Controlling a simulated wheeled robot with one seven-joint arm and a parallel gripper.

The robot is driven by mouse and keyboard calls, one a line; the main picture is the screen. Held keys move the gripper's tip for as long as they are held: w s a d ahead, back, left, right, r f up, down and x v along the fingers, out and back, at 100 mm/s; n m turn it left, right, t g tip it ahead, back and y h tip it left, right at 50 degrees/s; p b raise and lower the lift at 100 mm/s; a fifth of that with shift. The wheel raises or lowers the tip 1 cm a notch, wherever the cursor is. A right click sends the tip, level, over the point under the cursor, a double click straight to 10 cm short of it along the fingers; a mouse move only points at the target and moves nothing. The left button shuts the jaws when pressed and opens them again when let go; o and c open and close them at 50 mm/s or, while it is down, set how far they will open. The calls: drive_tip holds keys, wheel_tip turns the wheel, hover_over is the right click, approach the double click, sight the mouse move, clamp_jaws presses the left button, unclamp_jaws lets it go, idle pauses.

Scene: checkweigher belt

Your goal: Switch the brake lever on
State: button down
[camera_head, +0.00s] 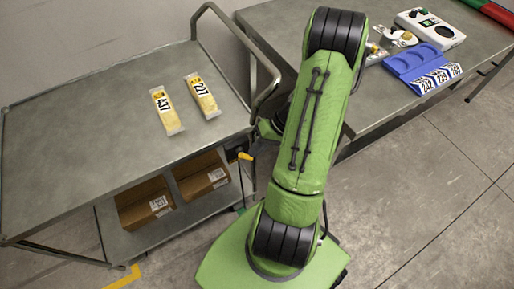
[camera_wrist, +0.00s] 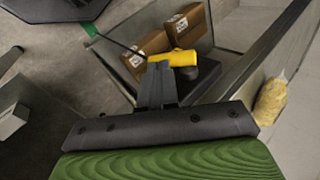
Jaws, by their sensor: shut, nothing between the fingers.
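The brake lever (camera_head: 245,156) has a yellow grip and shows at the right side of the grey cart, just below its top. In the wrist view the yellow grip (camera_wrist: 180,58) lies crosswise at the fingertips, beside a dark block. My gripper (camera_wrist: 160,68) is shut and empty, its fingertips at or very close to the left part of the grip. I cannot tell whether they touch. In the head view my green arm hides the gripper.
The cart top (camera_head: 95,125) carries two yellow packs (camera_head: 166,110) (camera_head: 202,95). Cardboard boxes (camera_head: 147,202) sit on its lower shelf. The cart's handle rail (camera_head: 240,40) rises close to my arm. A table at right holds a blue tray (camera_head: 405,63) and a white device (camera_head: 430,28).

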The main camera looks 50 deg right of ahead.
drive_tip(key=shift+f+t+y, duration=0.4)
drive_tip(key=shift+f+y, duration=0.15)
drive_tip(key=shift+y, duration=0.75)
drive_tip(key=shift+w+a+f+t+y, duration=0.1)
drive_tip(key=shift+a+f+y, duration=0.15)
drive_tip(key=shift+f, duration=0.25)
drive_tip(key=shift+a+f+t+y, duration=0.1)
drive_tip(key=shift+f+y, duration=0.1)
drive_tip(key=shift+f, duration=0.35)
drive_tip(key=shift+w+a+f+t+y, duration=0.1)
drive_tip(key=shift+a+f+y, duration=0.15)
drive_tip(key=shift+f, duration=0.35)
idle(0.8)
drive_tip(key=p+v, duration=0.4)
drive_tip(key=v, duration=1.1)
drive_tip(key=shift+s+d, duration=0.2)
drive_tip(key=shift+d, duration=0.05)
